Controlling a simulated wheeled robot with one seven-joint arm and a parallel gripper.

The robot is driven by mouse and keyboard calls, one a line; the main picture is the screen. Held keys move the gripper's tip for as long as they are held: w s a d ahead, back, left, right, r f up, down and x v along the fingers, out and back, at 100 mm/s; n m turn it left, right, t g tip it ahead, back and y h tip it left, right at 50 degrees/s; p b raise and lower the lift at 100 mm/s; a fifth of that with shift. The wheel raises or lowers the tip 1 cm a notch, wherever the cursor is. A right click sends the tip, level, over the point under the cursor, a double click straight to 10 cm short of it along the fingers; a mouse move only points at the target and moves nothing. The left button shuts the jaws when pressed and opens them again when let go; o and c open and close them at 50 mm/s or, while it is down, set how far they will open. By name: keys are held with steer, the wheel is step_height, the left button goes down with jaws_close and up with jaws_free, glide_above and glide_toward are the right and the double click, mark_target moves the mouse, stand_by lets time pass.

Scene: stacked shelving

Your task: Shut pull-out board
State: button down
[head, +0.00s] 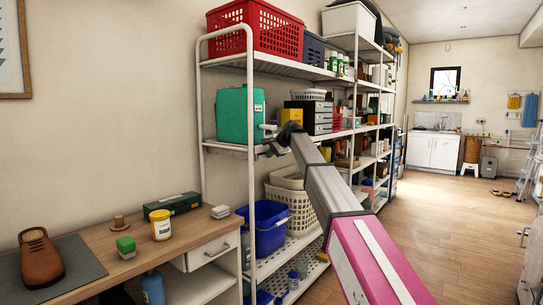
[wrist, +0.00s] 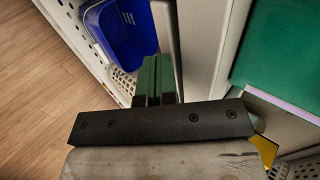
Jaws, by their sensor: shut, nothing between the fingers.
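I cannot pick out the pull-out board with certainty in either view. My gripper (head: 272,143) is at the middle level of the white metal shelving (head: 200,95), just right of the green container (head: 236,115). In the wrist view its dark fingers (wrist: 155,75) are together and hold nothing. A pale upright strip (wrist: 215,45) runs beside the fingers there; contact is unclear. The green container also shows at the right of the wrist view (wrist: 280,50). My arm hides part of the lower shelves.
A blue bin (head: 268,222) and a cream basket (head: 292,205) sit low on the shelving. A wooden desk (head: 100,270) with a white drawer (head: 212,250) stands at the left. A red basket (head: 258,30) is on top.

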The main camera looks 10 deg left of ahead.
steer(key=s+d+f+v, duration=0.1)
steer(key=d+f+v, duration=0.1)
steer(key=v, duration=1.1)
steer(key=s+d+f+n+g+h, duration=0.1)
steer(key=s+d+f, duration=0.3)
steer(key=f, duration=0.8)
steer(key=s+d+f+h, duration=0.25)
steer(key=d+f, duration=0.25)
steer(key=f, duration=0.6)
steer(key=s+d+f+n+g+h, duration=0.1)
steer(key=s+d+f, duration=0.35)
steer(key=f, duration=0.75)
steer(key=s+d+f+n+g+h, duration=0.1)
steer(key=s+d+f+n+h, duration=0.1)
steer(key=s+d+f, duration=0.5)
steer(key=s+d+f+n+g+h, duration=0.1)
steer(key=s+d+f, duration=0.7)
steer(key=s+f, duration=0.9)
steer(key=shift+s+d+f+n+g+h, duration=0.3)
steer(key=shift+s+n+g+h, duration=0.15)
steer(key=shift+s, duration=0.7)
